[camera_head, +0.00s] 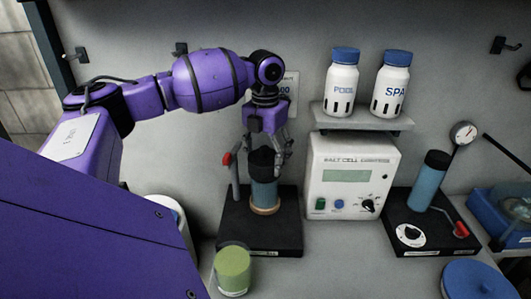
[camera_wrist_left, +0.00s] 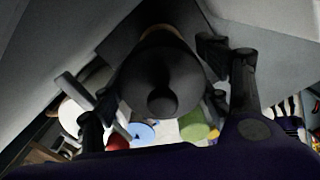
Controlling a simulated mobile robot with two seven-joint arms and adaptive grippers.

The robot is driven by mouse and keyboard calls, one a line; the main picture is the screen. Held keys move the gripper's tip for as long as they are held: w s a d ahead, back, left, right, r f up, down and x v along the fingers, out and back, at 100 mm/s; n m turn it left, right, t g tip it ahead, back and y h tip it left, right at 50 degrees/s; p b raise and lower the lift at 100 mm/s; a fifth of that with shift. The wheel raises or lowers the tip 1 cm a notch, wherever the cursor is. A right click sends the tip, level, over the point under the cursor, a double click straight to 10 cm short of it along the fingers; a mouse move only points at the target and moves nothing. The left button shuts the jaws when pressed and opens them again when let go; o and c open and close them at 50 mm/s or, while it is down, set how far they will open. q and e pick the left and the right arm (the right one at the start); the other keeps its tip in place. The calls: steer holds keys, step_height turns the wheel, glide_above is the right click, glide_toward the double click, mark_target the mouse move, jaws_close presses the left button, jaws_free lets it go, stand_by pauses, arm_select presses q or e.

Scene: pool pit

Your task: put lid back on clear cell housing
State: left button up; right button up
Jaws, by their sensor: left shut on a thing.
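The clear cell housing (camera_head: 264,194) is a bluish cylinder standing upright in a tan ring on a black base (camera_head: 240,232). The black lid (camera_head: 261,163) is directly above its top, in line with it; I cannot tell whether it is seated. My left gripper (camera_head: 270,148) points down from above, with its fingers around the lid's upper part, shut on it. In the left wrist view, the round dark lid (camera_wrist_left: 155,70) with its knob fills the middle, between the fingers, and hides most of the housing. My right gripper is in neither view.
A red-handled post (camera_head: 230,160) rises beside the housing. The salt cell controller (camera_head: 350,178) stands close to the right, under a shelf (camera_head: 362,121) with two white bottles. A second blue cylinder (camera_head: 428,182) is further right.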

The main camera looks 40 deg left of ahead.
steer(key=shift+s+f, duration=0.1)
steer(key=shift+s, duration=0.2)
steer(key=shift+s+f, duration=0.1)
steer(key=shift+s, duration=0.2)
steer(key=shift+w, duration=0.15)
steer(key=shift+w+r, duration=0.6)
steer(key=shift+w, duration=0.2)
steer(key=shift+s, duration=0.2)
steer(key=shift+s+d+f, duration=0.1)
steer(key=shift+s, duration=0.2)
arm_select(q)
steer(key=shift+p, duration=0.4)
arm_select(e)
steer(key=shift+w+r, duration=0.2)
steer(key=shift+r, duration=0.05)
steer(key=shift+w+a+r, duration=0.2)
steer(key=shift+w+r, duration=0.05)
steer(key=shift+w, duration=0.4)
